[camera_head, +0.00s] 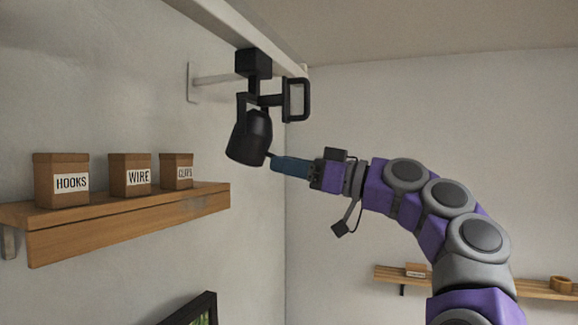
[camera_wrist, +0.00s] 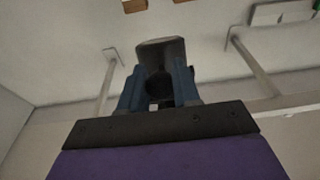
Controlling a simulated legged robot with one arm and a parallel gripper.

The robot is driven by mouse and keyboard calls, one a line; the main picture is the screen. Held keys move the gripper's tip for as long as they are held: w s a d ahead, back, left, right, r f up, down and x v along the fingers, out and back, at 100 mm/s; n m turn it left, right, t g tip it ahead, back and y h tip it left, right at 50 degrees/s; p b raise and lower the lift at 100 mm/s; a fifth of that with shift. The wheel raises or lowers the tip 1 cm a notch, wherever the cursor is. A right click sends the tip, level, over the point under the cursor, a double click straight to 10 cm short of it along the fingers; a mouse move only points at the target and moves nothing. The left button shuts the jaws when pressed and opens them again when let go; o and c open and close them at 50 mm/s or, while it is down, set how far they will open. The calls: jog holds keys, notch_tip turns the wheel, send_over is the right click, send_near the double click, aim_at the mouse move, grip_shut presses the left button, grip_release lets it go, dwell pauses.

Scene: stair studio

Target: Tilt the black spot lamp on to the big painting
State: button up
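The black spot lamp (camera_head: 250,136) hangs from the white ceiling rail, its can tilted downward. A black square loop (camera_head: 296,100) sticks out to the right of its mount. My gripper (camera_head: 272,163) comes from the right, its blue fingers close to the can's lower right edge; contact cannot be told. In the wrist view my gripper (camera_wrist: 160,80) has its fingers apart, with the dark lamp (camera_wrist: 161,48) beyond and partly between them. A dark-framed picture (camera_head: 200,309) with some green shows at the bottom of the head view, mostly cut off; it may be the big painting.
A wooden shelf (camera_head: 130,222) on the left wall holds boxes marked HOOKS (camera_head: 62,181), WIRE (camera_head: 130,175) and one smaller box (camera_head: 177,171). The rail (camera_head: 235,28) runs overhead on a wall bracket (camera_head: 192,82). Another shelf (camera_head: 520,288) is at lower right.

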jog(key=o, duration=0.3)
jog(key=b+v, duration=0.1)
jog(key=v, duration=1.6)
jog(key=shift+d, duration=0.35)
